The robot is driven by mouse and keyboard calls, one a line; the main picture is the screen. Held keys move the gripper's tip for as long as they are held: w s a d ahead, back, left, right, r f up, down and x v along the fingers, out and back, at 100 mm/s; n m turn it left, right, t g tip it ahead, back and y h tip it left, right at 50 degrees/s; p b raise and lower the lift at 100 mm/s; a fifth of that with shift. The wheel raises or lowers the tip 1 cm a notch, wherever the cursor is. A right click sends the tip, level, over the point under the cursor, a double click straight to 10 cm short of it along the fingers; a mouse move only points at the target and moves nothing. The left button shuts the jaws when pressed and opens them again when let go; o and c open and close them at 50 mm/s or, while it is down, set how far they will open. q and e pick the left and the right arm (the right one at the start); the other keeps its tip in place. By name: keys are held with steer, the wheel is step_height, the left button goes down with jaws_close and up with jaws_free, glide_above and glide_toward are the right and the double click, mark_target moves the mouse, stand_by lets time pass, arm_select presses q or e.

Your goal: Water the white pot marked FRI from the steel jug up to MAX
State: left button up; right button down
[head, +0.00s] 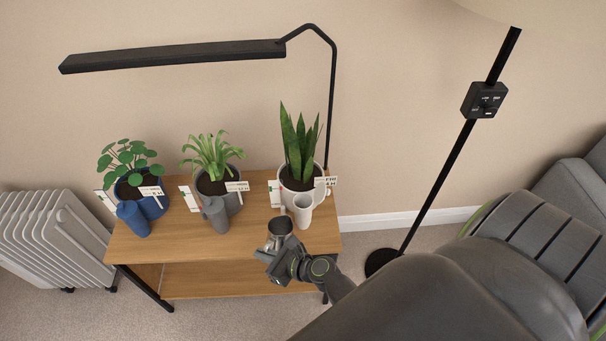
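The white pot (289,197) with an upright snake plant (299,147) stands at the right end of the wooden table. A white cup-like part (303,211) is at its front; I cannot tell whether they are joined. The steel jug (279,227) is near the table's front edge, below the white pot in the head view. My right gripper (281,247) is at the jug and covers its lower part; its fingertips are hidden. My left gripper is out of view.
A blue pot (153,207) and a grey pot (232,201), both planted, stand left on the table (180,247). A black lamp (175,56) hangs above. A black pole (436,187), a white radiator (50,240) and a grey seat (575,190) flank the table.

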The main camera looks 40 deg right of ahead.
steer(key=shift+n+h, duration=0.4)
steer(key=shift+n, duration=0.1)
steer(key=r+p, duration=0.4)
steer(key=p, duration=0.1)
steer(key=shift+s+a+r, duration=0.2)
steer(key=shift+a, duration=0.2)
steer(key=w+d+r+n+g+y, duration=0.1)
steer(key=w+d+r+n+y, duration=0.15)
steer(key=r, duration=0.65)
steer(key=w+d+r+n+y, duration=0.1)
steer(key=d+r, duration=0.3)
steer(key=r, duration=0.5)
steer(key=s+a+r+n+g+y, duration=0.2)
steer(key=s+r, duration=0.5)
steer(key=r, duration=0.5)
steer(key=shift+a+n+g+b, duration=0.2)
steer(key=shift+n+g+b, duration=0.25)
steer(key=shift+g, duration=0.15)
